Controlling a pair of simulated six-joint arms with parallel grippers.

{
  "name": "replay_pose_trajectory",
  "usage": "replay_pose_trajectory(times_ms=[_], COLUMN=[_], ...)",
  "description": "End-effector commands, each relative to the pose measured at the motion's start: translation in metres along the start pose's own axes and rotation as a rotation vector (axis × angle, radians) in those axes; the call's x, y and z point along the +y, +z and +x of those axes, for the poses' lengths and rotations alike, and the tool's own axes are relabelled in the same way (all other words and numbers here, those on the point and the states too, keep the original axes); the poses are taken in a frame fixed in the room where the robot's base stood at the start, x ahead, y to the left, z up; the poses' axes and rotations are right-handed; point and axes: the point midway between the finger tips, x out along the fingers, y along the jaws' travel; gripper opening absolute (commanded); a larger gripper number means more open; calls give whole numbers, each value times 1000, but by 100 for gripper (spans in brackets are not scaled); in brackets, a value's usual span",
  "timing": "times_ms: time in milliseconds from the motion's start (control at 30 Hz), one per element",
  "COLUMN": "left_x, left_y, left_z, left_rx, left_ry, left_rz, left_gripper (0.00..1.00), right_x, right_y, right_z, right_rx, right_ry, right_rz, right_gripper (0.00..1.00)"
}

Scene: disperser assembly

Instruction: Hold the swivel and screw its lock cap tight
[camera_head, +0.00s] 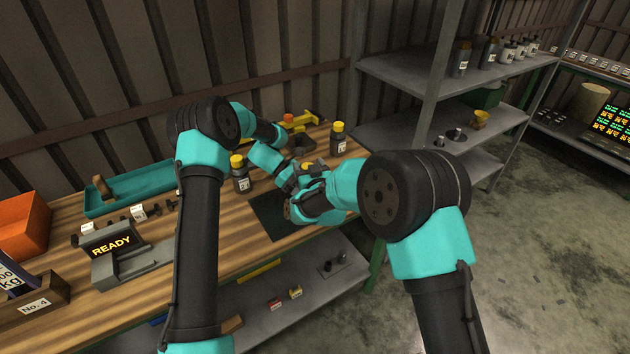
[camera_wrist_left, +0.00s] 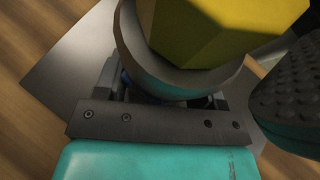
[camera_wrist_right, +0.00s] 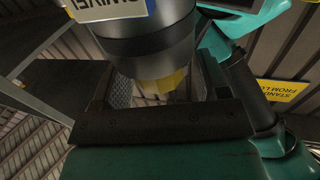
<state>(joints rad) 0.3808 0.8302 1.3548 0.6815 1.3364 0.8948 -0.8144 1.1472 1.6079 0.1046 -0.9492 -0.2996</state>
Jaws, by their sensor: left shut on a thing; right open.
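The swivel (camera_wrist_right: 150,42) is a dark cylinder with a white and yellow label reading SWIVEL. Its yellow faceted lock cap (camera_wrist_right: 160,86) shows in the right wrist view and fills the top of the left wrist view (camera_wrist_left: 222,28). My left gripper (camera_wrist_left: 170,92) is shut on the swivel below the cap; its fingertips are mostly hidden behind the grey rim. My right gripper (camera_wrist_right: 158,92) is open, with its ridged pads on either side of the cap; I cannot tell if they touch it. In the head view, my right arm hides most of the swivel.
Bottles with yellow caps stand on the bench to the left (camera_head: 240,174) and behind (camera_head: 338,138) the grippers. A dark mat (camera_head: 272,217) lies below them. A READY stand (camera_head: 112,250) and teal tray (camera_head: 130,190) are at left; a metal shelf (camera_head: 400,75) is at right.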

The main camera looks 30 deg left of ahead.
Motion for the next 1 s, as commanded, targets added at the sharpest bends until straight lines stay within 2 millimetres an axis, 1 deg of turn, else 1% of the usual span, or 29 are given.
replay_pose_trajectory(times_ms=[167, 600, 700, 800, 1000], left_x=[0, 0, 0, 0, 0], left_y=[0, 0, 0, 0, 0], left_z=[0, 0, 0, 0, 0], left_rx=[0, 0, 0, 0, 0], left_ry=[0, 0, 1, 1, 1], left_rz=[0, 0, 0, 0, 0], left_gripper=[24, 24, 24, 24, 24], right_x=[0, 0, 0, 0, 0], right_y=[0, 0, 0, 0, 0], right_z=[-18, -87, -101, -110, -115], right_rx=[-2, -2, -3, -2, -1], right_ry=[-1, -1, -1, -1, 0], right_rz=[0, 0, 0, 0, 0], right_gripper=[68, 68, 68, 68, 68])
